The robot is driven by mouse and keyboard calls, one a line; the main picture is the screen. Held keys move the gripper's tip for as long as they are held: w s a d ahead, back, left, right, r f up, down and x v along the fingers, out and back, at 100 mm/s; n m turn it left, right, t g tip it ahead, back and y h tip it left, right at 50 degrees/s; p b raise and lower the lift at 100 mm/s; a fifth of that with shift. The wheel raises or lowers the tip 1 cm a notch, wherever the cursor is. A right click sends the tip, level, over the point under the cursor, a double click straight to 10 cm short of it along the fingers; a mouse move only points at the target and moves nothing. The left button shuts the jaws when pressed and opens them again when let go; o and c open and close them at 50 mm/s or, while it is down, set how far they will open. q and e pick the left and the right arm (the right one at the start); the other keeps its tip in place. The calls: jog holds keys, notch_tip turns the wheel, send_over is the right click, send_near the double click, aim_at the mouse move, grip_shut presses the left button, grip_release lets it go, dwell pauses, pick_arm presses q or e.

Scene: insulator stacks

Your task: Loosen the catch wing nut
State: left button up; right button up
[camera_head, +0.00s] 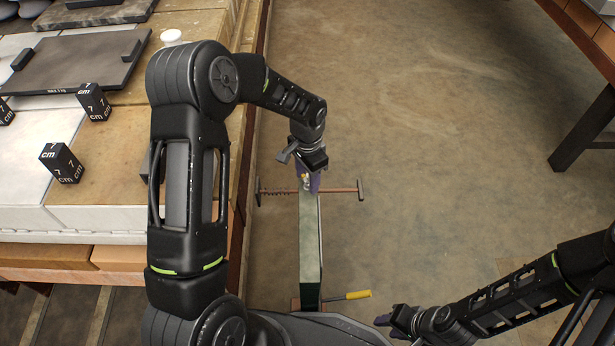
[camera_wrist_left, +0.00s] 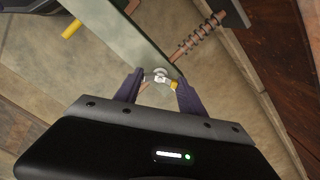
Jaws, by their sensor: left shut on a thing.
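The catch wing nut (camera_wrist_left: 160,75) is a small silvery, winged piece at the edge of a long green beam (camera_wrist_left: 115,35). My left gripper (camera_wrist_left: 157,80) has its two purple fingers on either side of the nut and is shut on it. In the head view my left gripper (camera_head: 307,181) reaches down over the far end of the green beam (camera_head: 310,250), and the nut is mostly hidden there. My right gripper (camera_head: 391,322) is low at the right, away from the beam, and its jaws are too small to read.
A brown rod with a crossbar end (camera_head: 345,190) crosses the beam, with a coiled part (camera_wrist_left: 198,36) on one side. A yellow handle (camera_head: 357,295) sticks out near the beam's front end. A bench with black blocks (camera_head: 62,162) stands left; open floor lies right.

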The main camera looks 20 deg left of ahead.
aim_at(308, 180)
pick_arm(q)
jog(key=n, duration=0.6)
jog(key=shift+n, duration=0.3)
jog(key=n+p, duration=0.1)
jog(key=n, duration=0.4)
jog(key=shift+n+p, duration=0.35)
jog(key=shift+n, duration=0.05)
jog(key=o, duration=1.4)
jog(key=shift+c, duration=0.2)
notch_tip(308, 180, up, 8)
jog(key=shift+f+p, duration=0.1)
jog(key=shift+p, duration=0.85)
